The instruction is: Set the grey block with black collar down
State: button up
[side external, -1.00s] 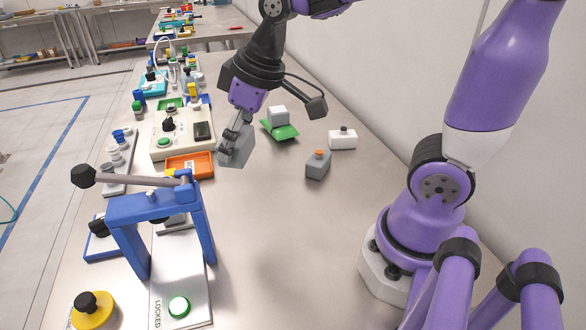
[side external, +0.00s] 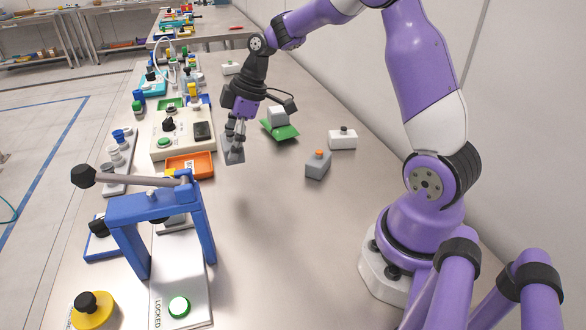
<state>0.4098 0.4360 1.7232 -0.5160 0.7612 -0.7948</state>
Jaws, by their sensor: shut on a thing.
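My gripper (side external: 235,142) points down at the picture's middle left and is shut on a grey block (side external: 235,157). The block hangs below the fingers, slightly tilted in the view, just right of the orange tray. A dark shadow shows on the table nearer the camera, and the block appears to be above the surface. Its top and any black collar are hidden by the fingers.
An orange tray (side external: 203,164), a control box (side external: 204,145) and a blue-framed press (side external: 155,204) stand left.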

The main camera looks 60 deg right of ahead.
send_over(240, 169)
jog(key=s, duration=0.1)
jog(key=f, duration=0.1)
jog(key=d+f, duration=0.1)
jog(key=f, duration=0.1)
jog(key=shift+f, duration=2.15)
jog(key=shift+f, duration=0.15)
jog(key=o, duration=1)
jog(key=shift+s, duration=0.1)
